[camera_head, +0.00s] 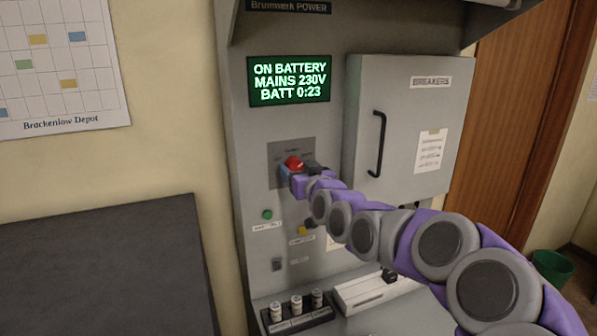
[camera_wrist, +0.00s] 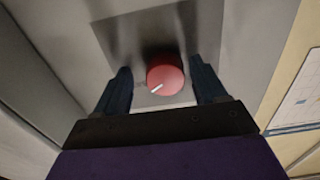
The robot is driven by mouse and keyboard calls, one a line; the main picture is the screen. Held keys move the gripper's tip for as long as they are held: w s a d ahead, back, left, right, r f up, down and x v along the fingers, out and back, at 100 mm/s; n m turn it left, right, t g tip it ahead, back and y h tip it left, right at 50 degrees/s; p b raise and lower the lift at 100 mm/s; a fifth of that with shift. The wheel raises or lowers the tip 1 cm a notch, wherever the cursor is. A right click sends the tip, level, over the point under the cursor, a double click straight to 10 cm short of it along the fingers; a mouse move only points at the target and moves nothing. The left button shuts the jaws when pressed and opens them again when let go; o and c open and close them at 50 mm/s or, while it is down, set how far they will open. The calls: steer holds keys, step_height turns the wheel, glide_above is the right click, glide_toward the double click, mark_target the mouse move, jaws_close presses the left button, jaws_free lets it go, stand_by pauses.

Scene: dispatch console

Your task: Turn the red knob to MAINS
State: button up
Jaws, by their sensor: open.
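The red knob (camera_head: 293,162) sits on a grey square plate (camera_head: 275,150) on the front of the power cabinet. In the wrist view the knob (camera_wrist: 165,78) is round, with a white pointer line toward the lower left of that picture. My gripper (camera_wrist: 162,85) is open, with one dark finger on each side of the knob and visible gaps between. In the head view my gripper (camera_head: 290,172) is at the knob and hides part of it and the plate's labels. The green display (camera_head: 290,81) reads ON BATTERY, MAINS 230V, BATT 0:23.
A breaker door (camera_head: 400,120) with a black handle (camera_head: 377,143) is right of the knob. A green button (camera_head: 267,214) and a small switch (camera_head: 277,265) are below. Several small cylinders stand on a black strip (camera_head: 297,320). A dark surface (camera_head: 100,270) is at left.

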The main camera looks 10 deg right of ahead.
steer(key=shift+w+a, duration=0.1)
steer(key=shift+a, duration=0.35)
steer(key=shift+c, duration=0.9)
steer(key=c, duration=0.9)
steer(key=shift+n, duration=0.4)
steer(key=n, duration=0.5)
steer(key=shift+d, duration=0.3)
steer(key=n, duration=0.5)
steer(key=shift+f+n, duration=0.15)
steer(key=shift+n, duration=0.25)
